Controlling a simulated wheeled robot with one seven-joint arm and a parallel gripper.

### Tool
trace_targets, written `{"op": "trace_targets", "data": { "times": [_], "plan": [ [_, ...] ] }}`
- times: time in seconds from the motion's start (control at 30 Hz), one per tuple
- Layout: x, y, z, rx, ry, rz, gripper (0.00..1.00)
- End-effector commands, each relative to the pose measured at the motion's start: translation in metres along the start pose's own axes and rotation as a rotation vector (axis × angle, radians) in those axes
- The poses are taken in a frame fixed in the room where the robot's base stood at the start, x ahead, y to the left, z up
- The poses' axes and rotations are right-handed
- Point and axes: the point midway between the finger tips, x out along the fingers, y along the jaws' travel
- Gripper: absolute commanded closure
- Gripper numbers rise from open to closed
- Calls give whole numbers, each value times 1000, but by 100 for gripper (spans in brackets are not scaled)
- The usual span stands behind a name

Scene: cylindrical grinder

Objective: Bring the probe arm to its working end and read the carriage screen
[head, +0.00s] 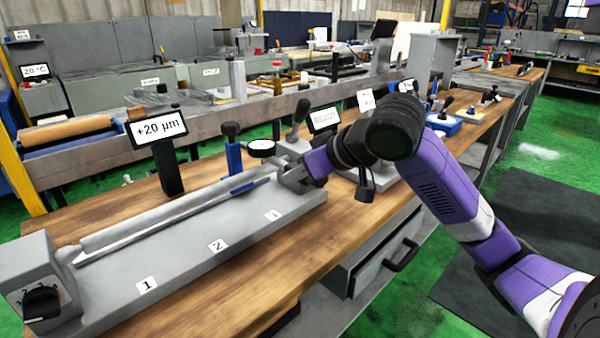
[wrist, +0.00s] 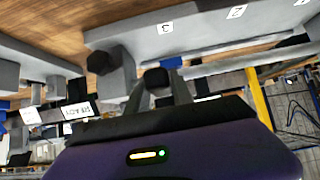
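A long grey grinder bed with number plates (head: 148,285) lies along the wooden bench in the head view. A small screen (head: 158,129) on a black post behind it reads +20 µm. A blue upright piece (head: 235,160) with a black knob stands behind the bed's right half, beside a round dial (head: 262,148). I cannot tell for sure which part is the probe arm. My gripper (head: 292,177) is at the bed's right end. In the wrist view, the fingers of my gripper (wrist: 158,88) stand either side of a dark knob (wrist: 157,77); whether they touch it is unclear.
A black rotary knob (head: 42,302) is on the bed's left end block. A second screen (head: 324,119) and a black-handled lever (head: 299,113) stand behind my gripper. A drawer (head: 385,250) juts out under the bench. The bench strip before the bed is mostly clear.

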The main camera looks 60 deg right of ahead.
Motion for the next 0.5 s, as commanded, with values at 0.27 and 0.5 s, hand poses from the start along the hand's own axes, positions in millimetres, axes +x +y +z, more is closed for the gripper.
{"op": "trace_targets", "data": {
  "times": [0.27,0.5],
  "plan": [
    [2,0,3,1,-8,-1,51],
    [-5,0,1,1,-5,-2,51]
  ]
}}
